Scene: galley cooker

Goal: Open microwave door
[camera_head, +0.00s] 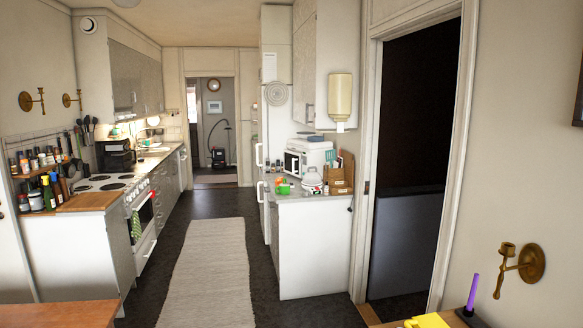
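A white microwave (308,154) stands on the counter at the right side of the galley, in the middle of the head view. Its dark-windowed front (292,163) faces left toward the aisle, and the door looks shut. It is some way off from me. Neither of my grippers shows in this view.
A pale runner rug (210,272) lies along the dark aisle floor between the two counters. A stove (143,218) stands on the left. A kettle (312,181) and a wooden box (340,175) sit near the microwave. A wooden table edge (60,315) is at bottom left.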

